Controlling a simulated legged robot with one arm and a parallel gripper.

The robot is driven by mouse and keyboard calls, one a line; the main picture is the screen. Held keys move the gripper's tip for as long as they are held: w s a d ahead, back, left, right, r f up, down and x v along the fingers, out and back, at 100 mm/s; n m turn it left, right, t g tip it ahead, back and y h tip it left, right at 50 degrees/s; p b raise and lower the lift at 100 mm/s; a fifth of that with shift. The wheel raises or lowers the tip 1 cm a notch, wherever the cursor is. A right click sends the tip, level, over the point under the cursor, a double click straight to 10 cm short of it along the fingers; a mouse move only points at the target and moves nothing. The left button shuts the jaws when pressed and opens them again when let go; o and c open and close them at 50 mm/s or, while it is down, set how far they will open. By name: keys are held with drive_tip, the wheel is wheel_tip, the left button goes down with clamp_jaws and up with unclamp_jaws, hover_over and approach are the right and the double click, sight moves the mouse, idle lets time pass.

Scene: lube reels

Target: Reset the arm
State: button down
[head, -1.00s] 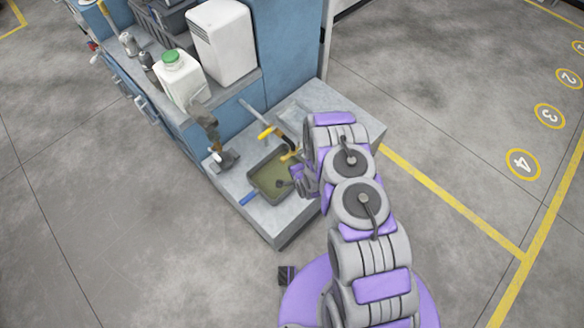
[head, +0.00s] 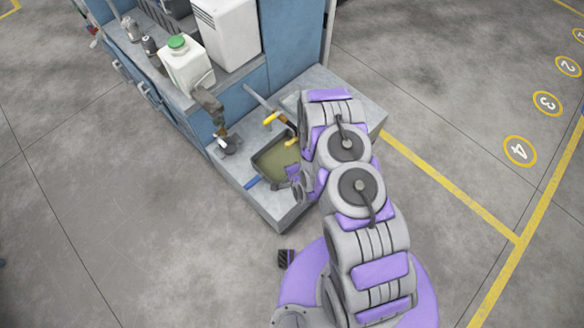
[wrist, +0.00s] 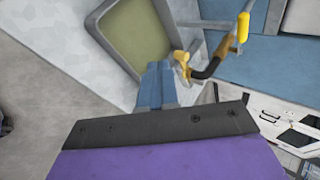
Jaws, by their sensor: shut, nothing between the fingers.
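My arm reaches up from the bottom of the head view to a low grey ledge (head: 265,212). My gripper (head: 296,180) is beside the right side of a shallow tray with an olive inside, and is partly hidden by the arm. In the wrist view my gripper's fingers (wrist: 158,68) are together with nothing between them. They point toward the tray (wrist: 112,35), whose near corner lies just past the tips. The fingers overlap the picture of the tray, and I cannot tell their height above it.
A dark tool with yellow ends (wrist: 222,55) is right of the fingers. A white jug with a green cap (head: 188,64) and a white box (head: 230,35) stand on the shelf. The floor at left is clear.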

drive_tip(key=d+r+n+g+h, duration=0.1)
drive_tip(key=d+r+n+g, duration=0.25)
drive_tip(key=r, duration=1.05)
drive_tip(key=d+r+n+g+h, duration=0.15)
drive_tip(key=d+r+n, duration=0.25)
drive_tip(key=r, duration=0.9)
drive_tip(key=s+d+r+n+g, duration=0.2)
drive_tip(key=s+d+r, duration=0.1)
drive_tip(key=s+r, duration=0.8)
drive_tip(key=s+d+r+n+g+h, duration=0.1)
drive_tip(key=s+d+r+n+g, duration=0.2)
drive_tip(key=s+r, duration=0.8)
drive_tip(key=s+d, duration=0.1)
drive_tip(key=s, duration=0.6)
drive_tip(key=shift+s+d+n, duration=0.15)
drive_tip(key=shift+s+n, duration=0.2)
drive_tip(key=shift+r, duration=0.1)
